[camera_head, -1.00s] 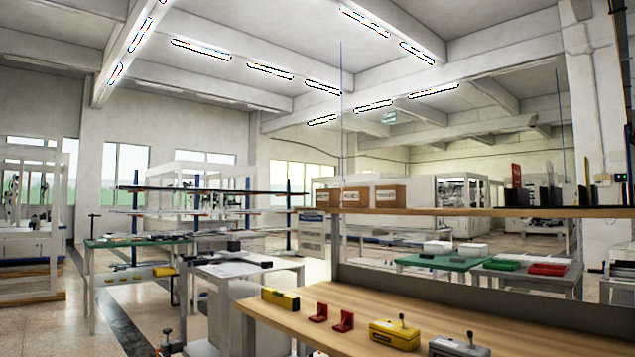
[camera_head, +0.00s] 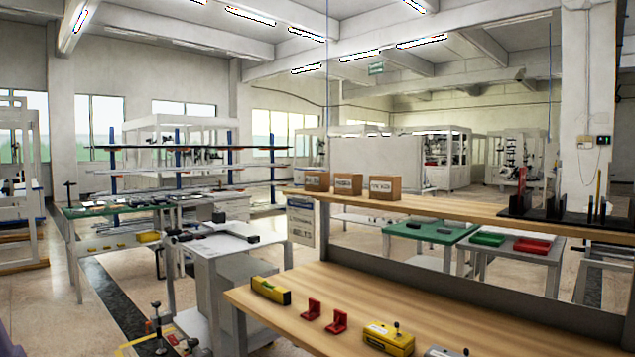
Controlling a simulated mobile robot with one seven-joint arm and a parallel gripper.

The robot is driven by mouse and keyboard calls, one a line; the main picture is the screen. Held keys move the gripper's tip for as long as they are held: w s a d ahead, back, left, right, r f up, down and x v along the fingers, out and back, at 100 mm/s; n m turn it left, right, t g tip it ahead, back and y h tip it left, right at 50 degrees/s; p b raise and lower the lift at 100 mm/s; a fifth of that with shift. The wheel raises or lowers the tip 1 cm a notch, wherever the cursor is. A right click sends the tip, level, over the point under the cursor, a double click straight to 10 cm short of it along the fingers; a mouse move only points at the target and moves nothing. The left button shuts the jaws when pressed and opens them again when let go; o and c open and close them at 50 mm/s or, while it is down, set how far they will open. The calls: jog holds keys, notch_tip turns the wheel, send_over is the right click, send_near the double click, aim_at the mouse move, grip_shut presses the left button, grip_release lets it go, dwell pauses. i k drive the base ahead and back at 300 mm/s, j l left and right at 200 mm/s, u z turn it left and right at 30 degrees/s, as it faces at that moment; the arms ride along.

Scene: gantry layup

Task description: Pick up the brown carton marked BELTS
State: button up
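Three brown cartons stand side by side on the upper wooden shelf: a left carton (camera_head: 317,182), a middle carton (camera_head: 348,184) and a right carton (camera_head: 383,187). Each faces me with a pale label carrying dark print. The print is too small to read, so I cannot tell which one is marked BELTS. All three sit upright near the shelf's left end. My gripper is not in view.
The upper shelf (camera_head: 455,205) has bare wood right of the cartons, then a black rack (camera_head: 545,211). On the workbench (camera_head: 320,284) below are a yellow level (camera_head: 270,290), two red brackets (camera_head: 322,314) and a yellow box (camera_head: 388,339). A white table (camera_head: 222,244) stands left.

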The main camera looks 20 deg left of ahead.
aim_at(316, 181)
jog(key=i+j, duration=0.2)
jog(key=i+j+z, duration=0.1)
jog(key=i+j, duration=0.15)
jog(key=j, duration=0.2)
jog(key=i+j, duration=0.2)
jog(key=j, duration=0.15)
jog(key=i+j+z, duration=0.15)
jog(key=i+j, duration=0.25)
jog(key=j, duration=0.3)
jog(key=i+j+z, duration=0.1)
jog(key=j, duration=0.25)
jog(key=i+j, duration=0.3)
jog(key=i+j+z, duration=0.1)
jog(key=j, duration=0.35)
jog(key=i, duration=0.05)
